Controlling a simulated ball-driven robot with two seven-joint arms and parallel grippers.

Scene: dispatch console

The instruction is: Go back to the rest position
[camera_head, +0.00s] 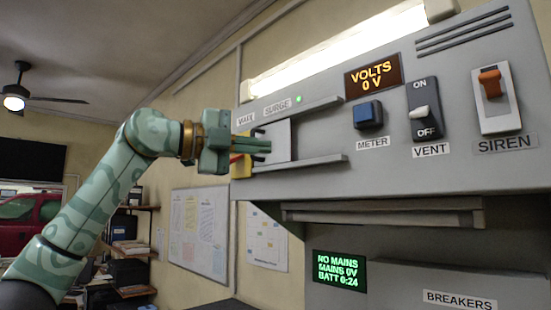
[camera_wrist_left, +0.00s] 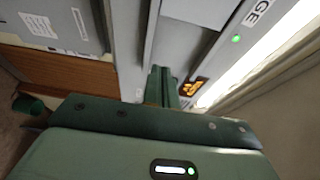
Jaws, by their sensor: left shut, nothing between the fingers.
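My left gripper (camera_head: 268,146) reaches in from the left in the head view, in front of the grey console panel (camera_head: 400,160). Its fingers are shut with nothing between them, close to a light plate between two grey rails under the SURGE label (camera_head: 277,106). I cannot tell whether the fingertips touch the plate. In the left wrist view the shut fingers (camera_wrist_left: 161,85) point at the console. My right gripper is not in view.
The console carries a blue METER button (camera_head: 368,114), a VENT switch (camera_head: 423,110) and an orange SIREN switch (camera_head: 491,84). A ledge (camera_head: 385,213) juts out below. A green-text screen (camera_head: 339,271) reads NO MAINS. Open room lies left of the console.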

